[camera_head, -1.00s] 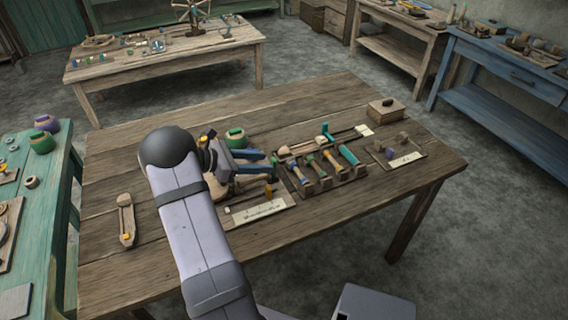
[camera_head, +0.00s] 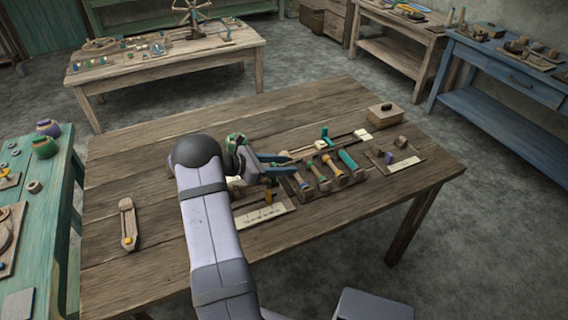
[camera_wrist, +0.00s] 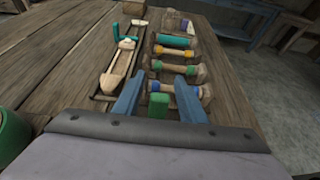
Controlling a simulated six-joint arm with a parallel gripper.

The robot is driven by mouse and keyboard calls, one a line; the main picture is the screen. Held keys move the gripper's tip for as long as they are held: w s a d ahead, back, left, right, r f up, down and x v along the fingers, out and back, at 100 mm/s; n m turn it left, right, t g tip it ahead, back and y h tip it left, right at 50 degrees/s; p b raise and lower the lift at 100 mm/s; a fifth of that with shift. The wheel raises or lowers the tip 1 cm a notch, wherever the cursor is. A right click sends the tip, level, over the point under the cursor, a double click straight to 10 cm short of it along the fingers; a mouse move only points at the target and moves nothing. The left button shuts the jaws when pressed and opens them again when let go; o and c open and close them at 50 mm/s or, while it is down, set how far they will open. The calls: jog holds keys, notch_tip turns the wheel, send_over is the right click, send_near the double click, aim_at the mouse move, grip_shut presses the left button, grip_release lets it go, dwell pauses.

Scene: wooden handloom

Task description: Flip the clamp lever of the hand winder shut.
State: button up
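My gripper (camera_head: 281,164) reaches over the table, its two blue fingers spread and pointing right toward the bobbin rack. The fingers also show in the wrist view (camera_wrist: 158,98), apart, with a small green block (camera_wrist: 158,106) seen between them; I cannot tell whether it touches either finger or what it belongs to. The hand winder is not clearly seen. A small wooden part with an orange knob (camera_head: 268,196) stands just below the fingers, beside a labelled board (camera_head: 264,214); it may be part of the winder. My arm hides much of this area, and I cannot make out the clamp lever.
A rack of several coloured bobbins (camera_head: 322,173) stands just right of my fingers. Behind it lies a long wooden tray with a teal piece (camera_head: 325,138). A wooden box (camera_head: 387,114) is at the back right, a boat-shaped wooden piece (camera_head: 128,224) at the left. The table's back left is clear.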

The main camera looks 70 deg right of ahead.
jog(key=shift+s+d+f, duration=0.1)
jog(key=shift+s+d, duration=0.05)
jog(key=shift+d, duration=0.05)
grip_shut()
jog(key=shift+a+f+b, duration=0.1)
jog(key=shift+f+b, duration=0.05)
jog(key=shift+b, duration=0.45)
jog(key=shift+w+a+r+g+h+b, duration=0.15)
jog(key=shift+w+r+g+h+b, duration=0.1)
jog(key=shift+g+h+b, duration=0.15)
jog(key=shift+r, duration=0.1)
